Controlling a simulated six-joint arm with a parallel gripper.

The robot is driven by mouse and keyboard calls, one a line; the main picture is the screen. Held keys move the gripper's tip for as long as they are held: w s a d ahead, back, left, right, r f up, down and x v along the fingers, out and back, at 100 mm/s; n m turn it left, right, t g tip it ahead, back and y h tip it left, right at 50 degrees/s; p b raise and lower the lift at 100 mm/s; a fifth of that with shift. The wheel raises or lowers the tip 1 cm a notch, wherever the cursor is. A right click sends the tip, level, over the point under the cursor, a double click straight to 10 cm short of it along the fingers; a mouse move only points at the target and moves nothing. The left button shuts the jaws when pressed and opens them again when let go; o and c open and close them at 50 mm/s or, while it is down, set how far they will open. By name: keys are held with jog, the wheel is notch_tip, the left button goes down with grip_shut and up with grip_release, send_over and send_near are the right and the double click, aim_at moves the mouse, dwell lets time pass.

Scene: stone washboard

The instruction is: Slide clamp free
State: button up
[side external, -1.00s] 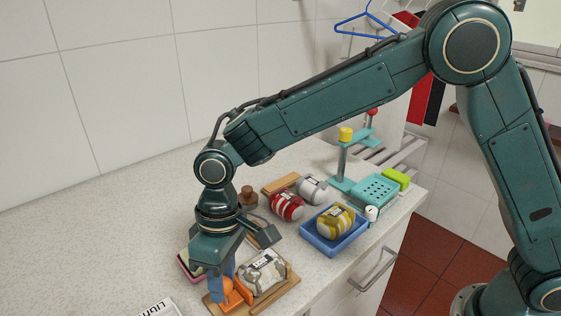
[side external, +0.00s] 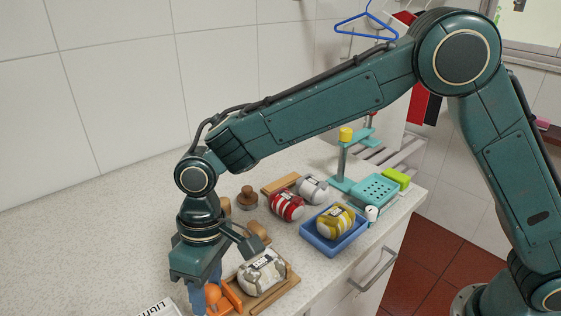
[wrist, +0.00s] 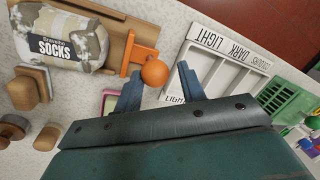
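The orange clamp (side external: 232,294) with its round knob (wrist: 154,72) is at the left end of the wooden board (side external: 284,289), beside the grey-and-cream patterned socks bundle (side external: 262,272) labelled "SOCKS" in the wrist view (wrist: 62,42). A gap shows between clamp and bundle in the wrist view. My gripper (side external: 206,298) points down at the knob. In the wrist view its two fingers (wrist: 160,78) are apart, with the knob at their tips, nearer the left finger. Whether that finger touches it, I cannot tell.
A white sorting tray (wrist: 226,70) labelled LIGHT and DARK lies close by. A blue tray (side external: 318,244) holds a yellow bundle (side external: 335,222). A red striped bundle (side external: 286,206), a grey bundle (side external: 313,189) and wooden stampers (side external: 248,197) stand behind. The counter at left is clear.

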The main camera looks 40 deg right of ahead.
aim_at(222, 299)
notch_tip(222, 299, up, 14)
jog(key=w+d, duration=0.1)
jog(key=d, duration=0.1)
jog(key=shift+w+f, duration=0.25)
dwell(0.4)
jog(key=shift+d, duration=0.15)
jog(key=s+d+r+m+t, duration=0.2)
jog(key=s+d+r, duration=0.15)
jog(key=d, duration=0.55)
jog(key=s+d+r+m+t, duration=0.1)
jog(key=s+d+r, duration=0.25)
jog(key=d, duration=0.55)
jog(key=s+d+f+m+t+h, duration=0.1)
jog(key=s+d+f+m+t, duration=0.1)
jog(key=s+d, duration=0.4)
jog(key=s+d+f+m+t, duration=0.1)
jog(key=s+d+f, duration=0.2)
jog(key=s+d, duration=0.4)
jog(key=shift+s+d+m+t+h, duration=0.15)
jog(key=shift+d+m+t+h, duration=0.25)
jog(key=shift+d, duration=0.35)
